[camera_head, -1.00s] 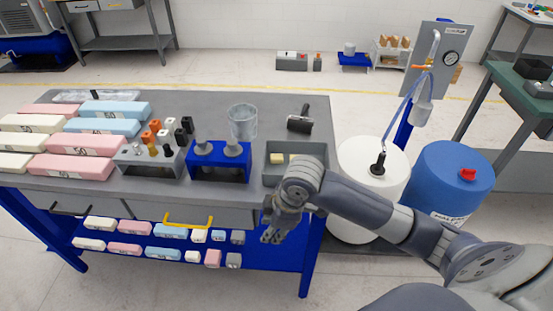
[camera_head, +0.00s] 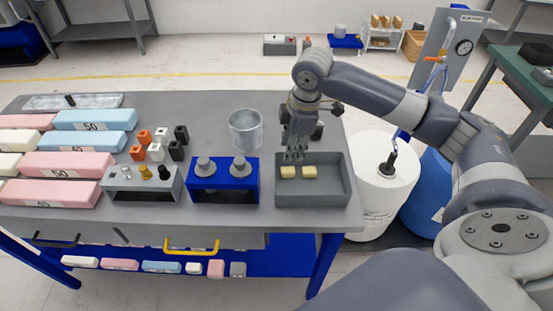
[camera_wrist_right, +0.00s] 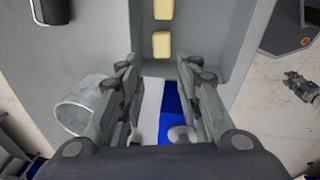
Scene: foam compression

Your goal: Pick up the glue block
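Two small pale yellow blocks, the left glue block (camera_head: 289,172) and the right glue block (camera_head: 309,172), lie side by side in a grey tray (camera_head: 340,198) on the bench. In the wrist view the blocks (camera_wrist_right: 161,44) show beyond my fingertips. My right gripper (camera_head: 294,156) points down above the tray's back left part, close to the blocks. It is open and empty, with its two fingers (camera_wrist_right: 157,62) apart. What looks like my left gripper (camera_wrist_right: 290,80) is small at the wrist view's right edge, its opening unclear. It is outside the head view.
A blue rack (camera_head: 222,198) with two grey-topped pieces stands left of the tray. A metal cup (camera_head: 245,130) stands behind it. A grey rack (camera_head: 142,190), small cubes and foam blocks (camera_head: 62,165) fill the left. A white drum (camera_head: 378,190) stands right of the bench.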

